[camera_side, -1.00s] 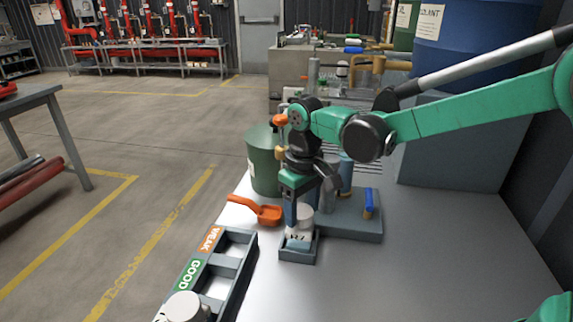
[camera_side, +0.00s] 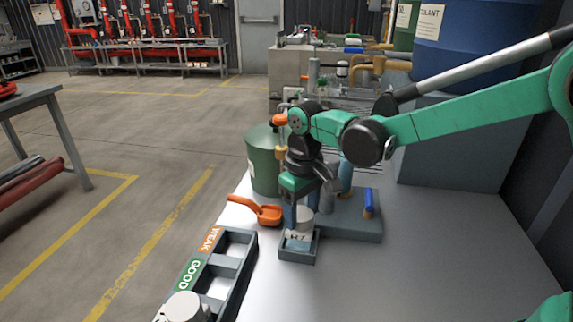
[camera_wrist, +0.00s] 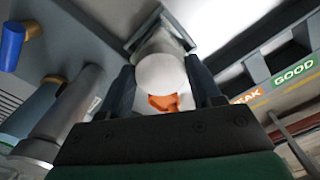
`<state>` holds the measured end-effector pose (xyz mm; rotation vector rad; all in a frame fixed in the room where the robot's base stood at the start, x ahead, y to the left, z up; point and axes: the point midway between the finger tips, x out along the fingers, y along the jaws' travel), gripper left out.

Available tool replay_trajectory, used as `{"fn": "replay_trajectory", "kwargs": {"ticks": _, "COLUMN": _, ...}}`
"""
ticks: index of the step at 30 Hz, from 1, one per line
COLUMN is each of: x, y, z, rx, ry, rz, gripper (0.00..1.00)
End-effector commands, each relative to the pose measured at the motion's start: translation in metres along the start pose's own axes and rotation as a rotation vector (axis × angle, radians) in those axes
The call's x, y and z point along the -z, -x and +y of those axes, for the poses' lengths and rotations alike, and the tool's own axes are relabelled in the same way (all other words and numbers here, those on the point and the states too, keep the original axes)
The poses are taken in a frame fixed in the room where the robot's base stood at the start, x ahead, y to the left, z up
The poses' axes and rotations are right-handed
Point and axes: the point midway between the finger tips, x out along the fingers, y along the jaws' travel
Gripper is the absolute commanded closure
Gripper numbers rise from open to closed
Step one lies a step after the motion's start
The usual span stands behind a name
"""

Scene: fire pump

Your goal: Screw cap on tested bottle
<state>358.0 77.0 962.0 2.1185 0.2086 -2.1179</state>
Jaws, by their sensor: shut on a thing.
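A bottle with a pale label stands upright in a small square grey holder (camera_side: 298,255) on the bench; the bottle (camera_side: 299,238) has a white cap (camera_side: 304,213) at its top. My gripper (camera_side: 303,208) points down from above, with its fingers around the cap. In the wrist view the round white cap (camera_wrist: 162,74) sits between the two dark fingers, and my gripper (camera_wrist: 163,82) is shut on it. I cannot tell whether the cap is fully seated. Part of the bottle is hidden by the cap and fingers.
A rack (camera_side: 234,264) with WEAK and GOOD labels lies front left, with another white-capped bottle (camera_side: 185,308) at its near end. A grey block with a blue handle (camera_side: 368,205) stands right. The right bench is clear.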

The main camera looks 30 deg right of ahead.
Motion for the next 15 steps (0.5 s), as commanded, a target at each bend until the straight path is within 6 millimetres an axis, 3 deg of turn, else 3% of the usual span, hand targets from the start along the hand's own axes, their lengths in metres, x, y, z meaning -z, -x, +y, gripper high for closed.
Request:
{"fn": "replay_trajectory", "kwargs": {"ticks": 5, "x": 0.0001, "y": 0.0001, "z": -0.0001, "rx": 0.000, "ry": -0.039, "rz": 0.000, "gripper": 0.89}}
{"fn": "replay_trajectory", "kwargs": {"ticks": 12, "x": 0.0003, "y": -0.0002, "z": -0.0011, "rx": 0.000, "ry": -0.353, "rz": 0.000, "gripper": 0.89}}
{"fn": "replay_trajectory", "kwargs": {"ticks": 15, "x": 0.0003, "y": -0.0002, "z": -0.0013, "rx": 0.000, "ry": -0.402, "rz": 0.000, "gripper": 0.89}}
